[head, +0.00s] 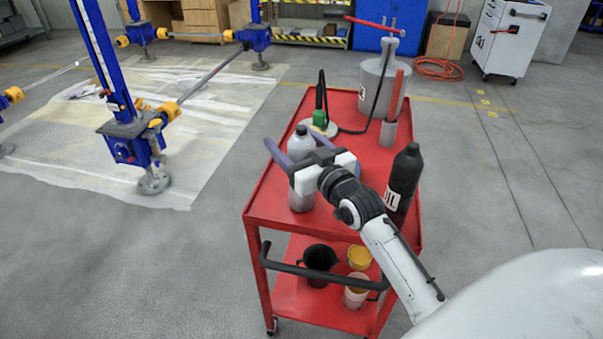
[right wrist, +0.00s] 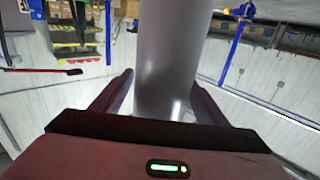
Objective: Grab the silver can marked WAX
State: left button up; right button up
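A silver-grey can with a dark cap (head: 301,145) stands upright near the left front part of the red cart's top. No WAX mark is readable on the side I see. My right gripper (head: 296,144) is level with it, its two fingers spread on either side of the can. In the right wrist view the grey cylinder (right wrist: 165,75) stands between the open fingers (right wrist: 163,85), with small gaps at both sides. The gripper body hides part of the can in the head view. My left gripper is not in view.
The red cart (head: 270,205) also holds a black bottle (head: 405,175), a large grey container (head: 376,85), a small grey cup with a red stick (head: 388,132), and a green-topped item (head: 320,118). Something blue (head: 347,160) is partly hidden behind the gripper. Buckets stand on the lower shelf.

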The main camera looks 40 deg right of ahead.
grip_shut()
jog(key=shift+r, duration=0.1)
jog(key=shift+r, duration=0.1)
